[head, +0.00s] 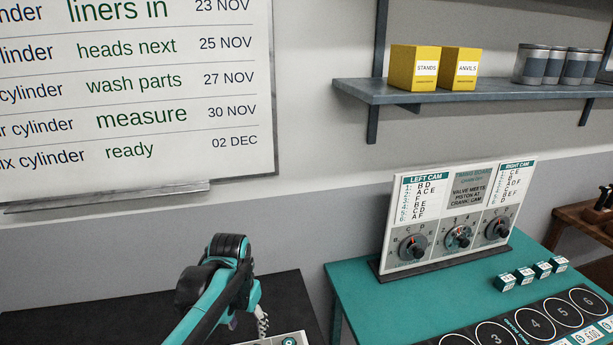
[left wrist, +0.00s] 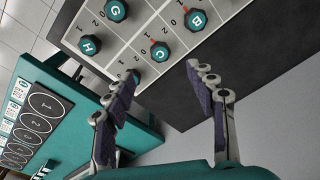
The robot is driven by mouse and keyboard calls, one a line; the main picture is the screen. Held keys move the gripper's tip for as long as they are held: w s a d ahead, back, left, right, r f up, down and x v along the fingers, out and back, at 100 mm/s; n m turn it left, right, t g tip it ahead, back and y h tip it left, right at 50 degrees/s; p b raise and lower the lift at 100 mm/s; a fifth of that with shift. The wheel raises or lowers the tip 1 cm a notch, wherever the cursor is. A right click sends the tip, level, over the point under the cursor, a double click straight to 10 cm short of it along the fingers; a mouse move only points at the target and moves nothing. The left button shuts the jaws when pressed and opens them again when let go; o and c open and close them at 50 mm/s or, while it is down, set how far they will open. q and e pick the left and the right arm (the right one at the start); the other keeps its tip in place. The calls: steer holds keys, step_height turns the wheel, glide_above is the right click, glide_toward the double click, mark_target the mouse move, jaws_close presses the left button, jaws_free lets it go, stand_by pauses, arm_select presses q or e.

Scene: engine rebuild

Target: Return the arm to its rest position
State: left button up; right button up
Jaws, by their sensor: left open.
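My left arm (head: 222,285), teal and black, is raised over the dark table at the lower left of the head view. Only a little of its gripper (head: 262,322) shows there, behind the arm. In the left wrist view the left gripper (left wrist: 161,75) has its two fingers spread wide, with nothing between them. Beyond the fingertips is a pale marked board (left wrist: 130,35) with teal lettered knobs, among them G (left wrist: 115,10), H (left wrist: 90,44), C (left wrist: 159,51) and B (left wrist: 195,19). The fingers appear apart from the knobs. My right gripper is in neither view.
A teal table (head: 350,290) to the right bears an upright panel with dials (head: 448,220), several small labelled blocks (head: 523,275) and a black mat with numbered circles (head: 510,330). A shelf (head: 450,92) with yellow boxes and a whiteboard (head: 140,100) are on the wall behind.

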arm_select(q)
steer(key=s+a+f+n+t+b, duration=0.1)
steer(key=s+f+t, duration=0.1)
steer(key=s, duration=0.5)
steer(key=s+a+f+n+t+b, duration=0.1)
steer(key=s+f+n+t+b, duration=0.1)
steer(key=s+t, duration=0.2)
steer(key=s, duration=0.3)
steer(key=shift+s+a+f, duration=0.15)
steer(key=shift+s+f, duration=0.1)
steer(key=shift+f, duration=0.1)
stand_by(1.2)
